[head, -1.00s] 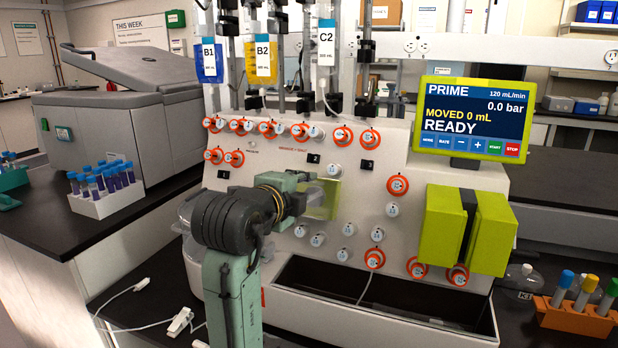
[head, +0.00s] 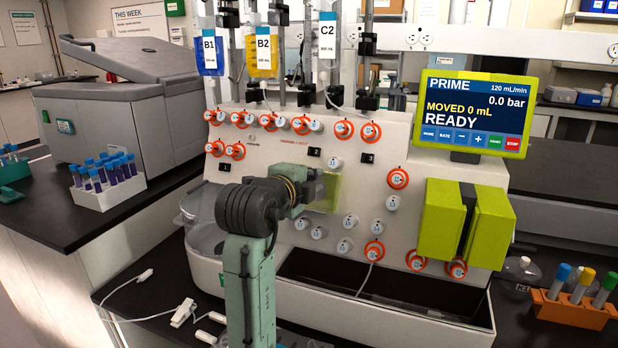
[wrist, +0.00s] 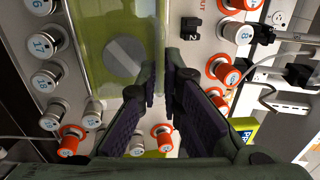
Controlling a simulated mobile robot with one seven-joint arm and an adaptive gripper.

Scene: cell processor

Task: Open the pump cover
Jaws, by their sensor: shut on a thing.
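The pump cover (head: 331,192), a translucent yellow-green panel, sits on the middle of the white machine's front. In the wrist view the cover (wrist: 95,30) fills the upper middle, with a round grey disc (wrist: 125,56) showing through it. My gripper (wrist: 161,72) is at the cover's edge, its two fingers shut on that edge with a narrow gap between the tips. In the head view my wrist and arm come from the left and hide the cover's left part and the fingertips.
Orange and white knobs (head: 397,178) surround the cover closely on the panel. Lime-green blocks (head: 441,220) stick out at right, below the screen (head: 473,112) reading READY. An open dark trough (head: 415,295) lies below. A clear bowl (head: 201,230) is left of my arm.

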